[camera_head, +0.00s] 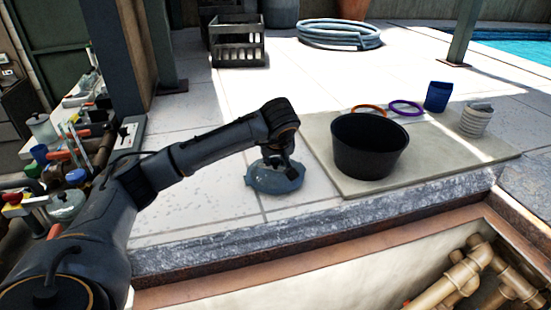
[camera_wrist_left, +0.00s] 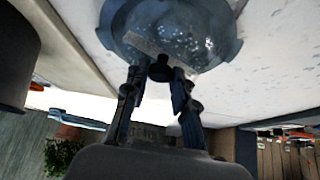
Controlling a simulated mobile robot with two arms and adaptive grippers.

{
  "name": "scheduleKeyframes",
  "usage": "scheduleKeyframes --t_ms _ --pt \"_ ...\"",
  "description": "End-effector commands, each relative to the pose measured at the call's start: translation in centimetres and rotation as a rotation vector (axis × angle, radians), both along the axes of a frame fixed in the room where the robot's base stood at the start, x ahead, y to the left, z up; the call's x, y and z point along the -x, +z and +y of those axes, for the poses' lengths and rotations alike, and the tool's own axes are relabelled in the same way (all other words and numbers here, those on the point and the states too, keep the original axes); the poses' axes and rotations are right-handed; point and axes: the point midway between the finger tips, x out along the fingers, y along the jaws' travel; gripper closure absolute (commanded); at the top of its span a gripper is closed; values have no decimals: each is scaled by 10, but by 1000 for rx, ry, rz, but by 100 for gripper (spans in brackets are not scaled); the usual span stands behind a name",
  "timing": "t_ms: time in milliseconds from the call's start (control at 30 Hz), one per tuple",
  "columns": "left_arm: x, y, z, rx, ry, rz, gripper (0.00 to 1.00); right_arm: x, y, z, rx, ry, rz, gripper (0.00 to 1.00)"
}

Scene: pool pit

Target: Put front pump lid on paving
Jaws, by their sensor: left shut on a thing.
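The front pump lid (camera_head: 274,180) is a round blue-grey disc with notches around its rim. It is at the pale paving (camera_head: 215,180), left of the black bucket; I cannot tell whether it fully rests on the tiles. My left gripper (camera_head: 277,165) is above the lid, shut on its central knob. In the left wrist view the fingers (camera_wrist_left: 160,85) close around the dark knob (camera_wrist_left: 161,70) of the lid (camera_wrist_left: 170,30). My right gripper is in neither view.
The black bucket (camera_head: 368,148) stands on a beige mat (camera_head: 440,168) with a blue cup (camera_head: 438,96), a striped roll (camera_head: 475,120) and two rings. A stone edge (camera_head: 200,252) borders a pit with tan pipes (camera_head: 465,280). A crate (camera_head: 238,54) and coiled hose (camera_head: 338,36) are behind.

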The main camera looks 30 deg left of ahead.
Motion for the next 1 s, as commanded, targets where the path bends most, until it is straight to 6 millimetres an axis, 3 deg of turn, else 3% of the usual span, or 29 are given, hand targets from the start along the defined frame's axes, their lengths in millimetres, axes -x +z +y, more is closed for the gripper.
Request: scheduleKeyframes --t_ms 200,233,333,733,1000 --pt "0 -3 0 0 0 -2 100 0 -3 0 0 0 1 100" --pt "0 -2 0 0 0 -2 68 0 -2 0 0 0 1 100" --pt "0 -2 0 0 1 -1 48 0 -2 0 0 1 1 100" --pt "2 2 -2 -1 0 -1 48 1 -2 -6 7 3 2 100" --pt "23 46 -18 -1 -2 -6 48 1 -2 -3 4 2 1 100"
